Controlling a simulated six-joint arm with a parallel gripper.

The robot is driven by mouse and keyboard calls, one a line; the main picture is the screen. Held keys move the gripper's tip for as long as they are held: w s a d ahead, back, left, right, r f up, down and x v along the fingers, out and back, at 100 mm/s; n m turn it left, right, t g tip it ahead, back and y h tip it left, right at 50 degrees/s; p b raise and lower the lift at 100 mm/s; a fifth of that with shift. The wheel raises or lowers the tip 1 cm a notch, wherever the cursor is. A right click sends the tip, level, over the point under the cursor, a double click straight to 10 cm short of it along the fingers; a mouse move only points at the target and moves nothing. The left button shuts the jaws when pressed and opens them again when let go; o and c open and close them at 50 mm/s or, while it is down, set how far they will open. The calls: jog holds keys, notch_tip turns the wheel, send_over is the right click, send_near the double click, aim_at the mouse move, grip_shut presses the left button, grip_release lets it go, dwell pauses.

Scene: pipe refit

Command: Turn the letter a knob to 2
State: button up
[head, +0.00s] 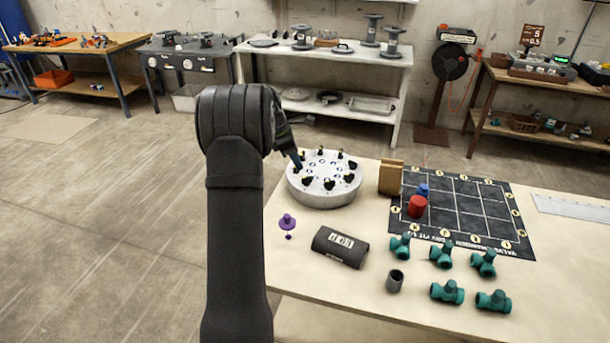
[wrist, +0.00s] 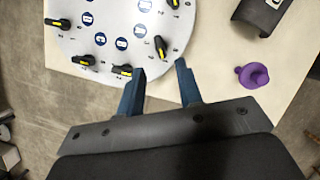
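A round pale knob panel (head: 325,192) stands at the table's left end, and part of it shows in the wrist view (wrist: 112,38). Several black knobs with yellow pointer marks sit around it, each near a round blue badge. The badge letters are too small to read, so I cannot tell which knob is a. My gripper (wrist: 161,68) is open and empty at the panel's edge. One knob (wrist: 122,71) is just beside its left finger, and another knob (wrist: 161,45) is just beyond the gap. In the head view my gripper (head: 298,162) is over the panel's left rim, partly hidden by my arm.
A purple knobbed piece (head: 287,221) and a dark labelled block (head: 340,247) lie in front of the panel. A tan wooden block (head: 391,177) stands to its right. Farther right are a black grid mat (head: 470,202), red and blue cylinders, and several green pipe fittings (head: 441,255).

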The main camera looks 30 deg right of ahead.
aim_at(307, 177)
jog(key=x, duration=0.7)
jog(key=shift+d+f, duration=0.1)
jog(key=shift+f, duration=0.15)
